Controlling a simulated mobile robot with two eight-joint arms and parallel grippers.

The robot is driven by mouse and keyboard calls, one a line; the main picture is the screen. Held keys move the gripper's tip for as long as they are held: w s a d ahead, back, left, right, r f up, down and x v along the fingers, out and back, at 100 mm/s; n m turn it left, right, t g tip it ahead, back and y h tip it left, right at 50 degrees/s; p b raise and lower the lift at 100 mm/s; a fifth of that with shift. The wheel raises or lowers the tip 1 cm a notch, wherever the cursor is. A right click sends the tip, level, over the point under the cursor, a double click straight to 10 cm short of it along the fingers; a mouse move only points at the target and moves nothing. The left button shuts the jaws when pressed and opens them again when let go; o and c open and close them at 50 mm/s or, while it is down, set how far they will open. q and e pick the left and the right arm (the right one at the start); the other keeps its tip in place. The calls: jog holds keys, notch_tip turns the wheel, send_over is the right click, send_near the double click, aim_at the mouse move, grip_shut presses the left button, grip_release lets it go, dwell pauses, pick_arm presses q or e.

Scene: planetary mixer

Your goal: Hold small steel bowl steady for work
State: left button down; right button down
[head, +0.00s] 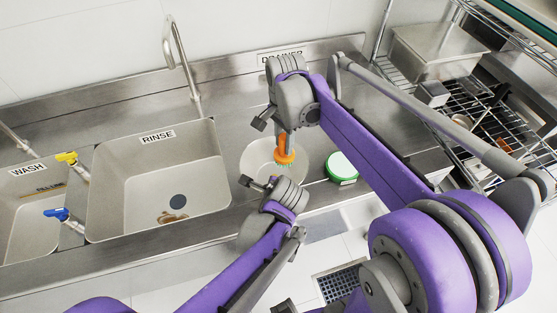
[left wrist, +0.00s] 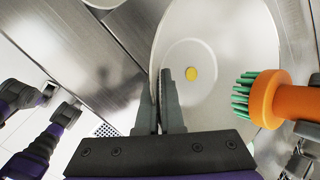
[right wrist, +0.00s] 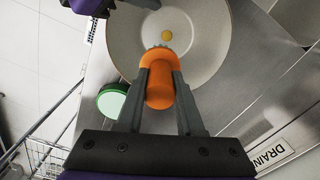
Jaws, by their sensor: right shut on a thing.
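The small steel bowl (head: 258,158) rests on the steel counter right of the rinse sink. It also shows in the left wrist view (left wrist: 222,38) and the right wrist view (right wrist: 208,48), with a yellow spot (left wrist: 191,74) on its inside bottom. My left gripper (head: 258,184) is at the bowl's near rim. Its fingers (left wrist: 160,75) are close together with the rim line between them; whether they press on it is unclear. My right gripper (right wrist: 160,68) is shut on an orange brush (right wrist: 160,85) with green bristles (left wrist: 243,92), held over the bowl.
A white-topped, green-rimmed round item (head: 341,166) stands right of the bowl. The rinse sink (head: 130,190) with a tall faucet (head: 180,60) is to the left. A wire rack (head: 480,105) with a steel pan (head: 437,50) is to the right. The counter edge runs close in front.

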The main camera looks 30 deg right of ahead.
aim_at(284, 160)
jog(key=shift+f, duration=0.15)
jog(key=shift+f, duration=3.5)
jog(key=shift+w+a+f, duration=0.2)
jog(key=shift+a, duration=0.55)
jog(key=shift+w+a+f, duration=0.15)
jog(key=shift+w+a, duration=0.05)
jog(key=shift+a, duration=0.5)
jog(key=shift+w+a, duration=0.2)
jog(key=shift+a, duration=0.55)
jog(key=shift+w+a, duration=0.2)
jog(key=shift+a, duration=0.5)
jog(key=shift+s+d, duration=0.25)
jog(key=shift+d, duration=0.7)
jog(key=shift+s+d, duration=0.3)
jog(key=shift+d, duration=0.7)
jog(key=shift+s+d, duration=0.25)
jog(key=shift+d, duration=0.7)
jog(key=shift+r, duration=4.05)
